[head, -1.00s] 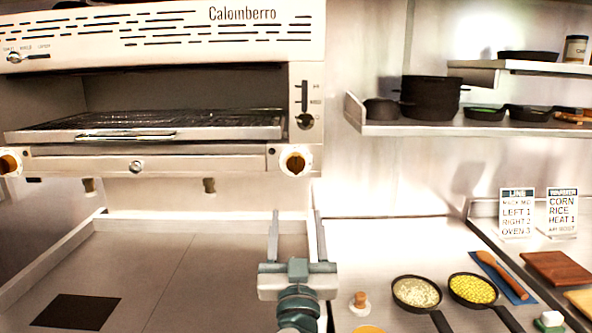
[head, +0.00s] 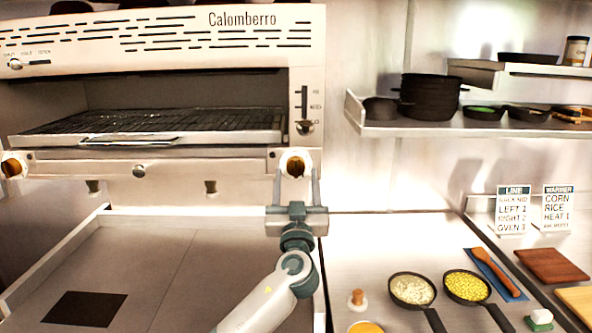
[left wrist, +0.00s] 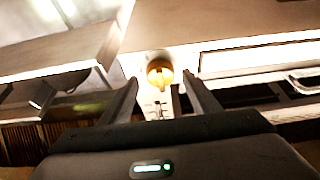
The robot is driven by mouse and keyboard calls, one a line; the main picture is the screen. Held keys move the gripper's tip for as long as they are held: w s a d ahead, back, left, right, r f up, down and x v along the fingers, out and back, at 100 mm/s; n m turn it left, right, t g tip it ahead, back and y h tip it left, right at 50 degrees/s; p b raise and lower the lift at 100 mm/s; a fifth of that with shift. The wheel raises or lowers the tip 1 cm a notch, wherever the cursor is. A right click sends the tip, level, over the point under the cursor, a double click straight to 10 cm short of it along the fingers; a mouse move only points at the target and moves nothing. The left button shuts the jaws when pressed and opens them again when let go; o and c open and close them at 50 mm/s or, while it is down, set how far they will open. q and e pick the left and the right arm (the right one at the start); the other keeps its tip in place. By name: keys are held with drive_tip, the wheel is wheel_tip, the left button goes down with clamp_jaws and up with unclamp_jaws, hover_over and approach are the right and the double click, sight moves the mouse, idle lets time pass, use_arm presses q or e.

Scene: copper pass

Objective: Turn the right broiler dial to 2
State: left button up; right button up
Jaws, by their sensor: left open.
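The right broiler dial (head: 295,164) is a round knob with a brass-coloured grip and a pale ring, on the lower right front of the broiler (head: 140,164). My left gripper (head: 296,174) is open just below and in front of it, fingers pointing up at it. In the left wrist view the dial (left wrist: 160,73) shows between the two open fingers (left wrist: 160,85), and I cannot tell whether they touch it. The dial's number marks are too small to read. My right gripper is not in view.
The left dial (head: 13,166) is at the broiler's other end. A rack (head: 150,125) sits in the open broiler. Pans (head: 412,290) and a wooden spoon (head: 497,270) lie on the counter at right. A LINE card (head: 511,208) stands behind them. A shelf (head: 440,127) holds pots.

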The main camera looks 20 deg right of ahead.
use_arm(q)
drive_tip(key=shift+x, duration=0.75)
drive_tip(key=c, duration=1.1)
drive_tip(key=shift+o, duration=0.2)
drive_tip(key=shift+f, duration=0.1)
